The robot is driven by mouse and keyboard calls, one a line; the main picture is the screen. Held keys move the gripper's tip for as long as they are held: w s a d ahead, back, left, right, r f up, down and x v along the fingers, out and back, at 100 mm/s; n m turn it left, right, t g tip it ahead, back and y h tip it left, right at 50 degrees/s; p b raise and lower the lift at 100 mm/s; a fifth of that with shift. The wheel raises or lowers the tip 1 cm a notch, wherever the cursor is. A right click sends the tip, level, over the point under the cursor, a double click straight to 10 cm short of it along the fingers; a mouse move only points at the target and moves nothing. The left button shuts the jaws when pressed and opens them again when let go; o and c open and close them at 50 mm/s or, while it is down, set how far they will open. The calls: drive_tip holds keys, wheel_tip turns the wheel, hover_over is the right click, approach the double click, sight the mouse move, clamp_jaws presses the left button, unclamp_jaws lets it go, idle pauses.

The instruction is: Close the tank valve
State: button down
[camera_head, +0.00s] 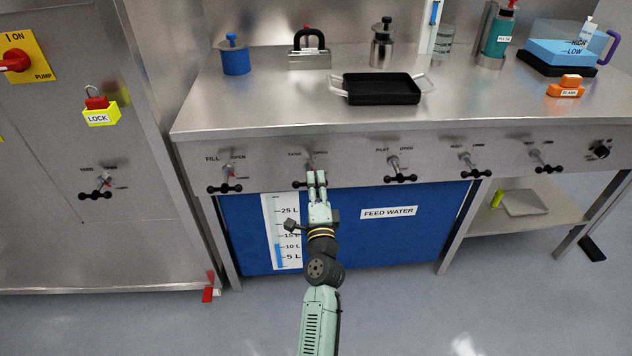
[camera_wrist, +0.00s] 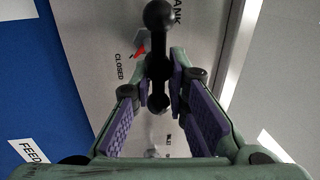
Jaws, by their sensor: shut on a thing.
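The tank valve (camera_head: 299,184) is a black bar handle with ball ends on the steel front panel, under a label that reads TANK. My gripper (camera_head: 317,178) reaches up to it from below and is shut on the handle. In the wrist view the handle (camera_wrist: 158,55) runs between my two purple-padded fingers (camera_wrist: 160,98), one ball at the top and one lower between the fingers. A red pointer (camera_wrist: 139,50) shows behind the handle, near the word CLOSED. The handle's stem is mostly hidden, and I cannot tell exactly where the pointer stops.
The fill valve (camera_head: 225,187) is to the left and the inlet valve (camera_head: 400,178) to the right, with more handles beyond. Below is the blue feed water tank (camera_head: 390,240) with a level gauge (camera_head: 281,230). The counter above holds a black tray (camera_head: 381,88) and vessels.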

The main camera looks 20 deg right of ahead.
drive_tip(key=shift+w+a+f, duration=0.15)
drive_tip(key=shift+a, duration=0.2)
drive_tip(key=c, duration=1.7)
unclamp_jaws()
drive_tip(key=shift+o, duration=0.2)
drive_tip(key=shift+d, duration=0.1)
drive_tip(key=shift+d, duration=0.1)
drive_tip(key=v, duration=0.7)
drive_tip(key=shift+s, duration=0.3)
